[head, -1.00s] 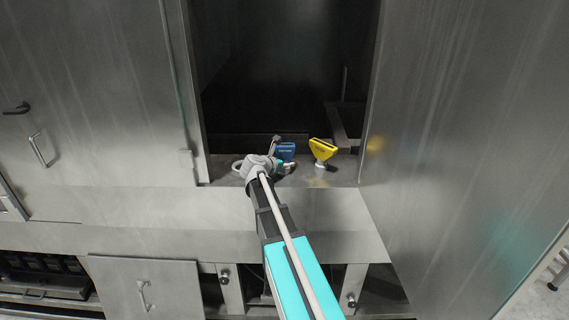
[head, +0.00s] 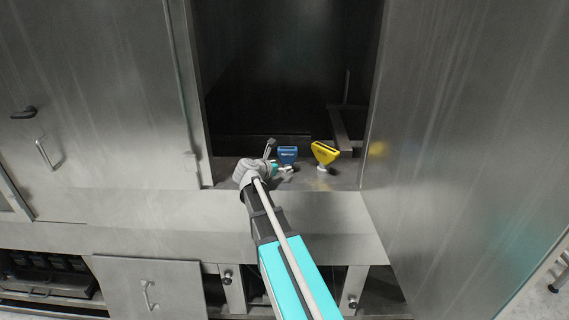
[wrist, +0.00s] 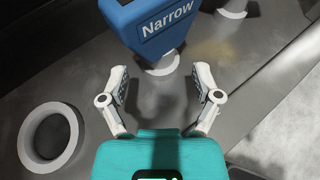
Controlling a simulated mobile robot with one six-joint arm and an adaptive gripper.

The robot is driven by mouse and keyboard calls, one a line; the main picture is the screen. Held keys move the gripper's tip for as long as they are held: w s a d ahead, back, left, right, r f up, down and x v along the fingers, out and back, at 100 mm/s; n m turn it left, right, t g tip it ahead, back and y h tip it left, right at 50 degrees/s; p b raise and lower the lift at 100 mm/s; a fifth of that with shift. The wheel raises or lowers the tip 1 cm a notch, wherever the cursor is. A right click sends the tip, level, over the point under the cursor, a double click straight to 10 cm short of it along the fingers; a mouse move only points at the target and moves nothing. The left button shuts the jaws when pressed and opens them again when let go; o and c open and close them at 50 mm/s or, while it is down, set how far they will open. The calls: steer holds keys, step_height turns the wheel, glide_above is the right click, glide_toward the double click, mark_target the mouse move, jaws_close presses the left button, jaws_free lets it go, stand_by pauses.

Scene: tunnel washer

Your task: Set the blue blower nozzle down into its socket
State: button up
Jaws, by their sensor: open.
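The blue blower nozzle (head: 288,154) stands upright on the metal ledge, left of a yellow nozzle. In the wrist view the blue nozzle (wrist: 155,25) bears the word "Narrow", and its narrow lower end meets a pale round collar (wrist: 160,66). How deep it sits in the collar cannot be told. My gripper (wrist: 160,82) is open and empty. Its two fingers are spread, with the nozzle beyond their tips and apart from them. In the head view my gripper (head: 279,168) is just left of and in front of the blue nozzle.
The yellow nozzle (head: 325,153) stands close on the right in a pale base. An empty pale ring (wrist: 50,135) lies left of my gripper in the wrist view. Steel panels flank the dark opening (head: 285,75), and the ledge's front edge (head: 300,188) is near.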

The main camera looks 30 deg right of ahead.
steer(key=p+v, duration=0.3)
steer(key=v, duration=0.6)
steer(key=shift+s+f, duration=0.1)
stand_by(0.7)
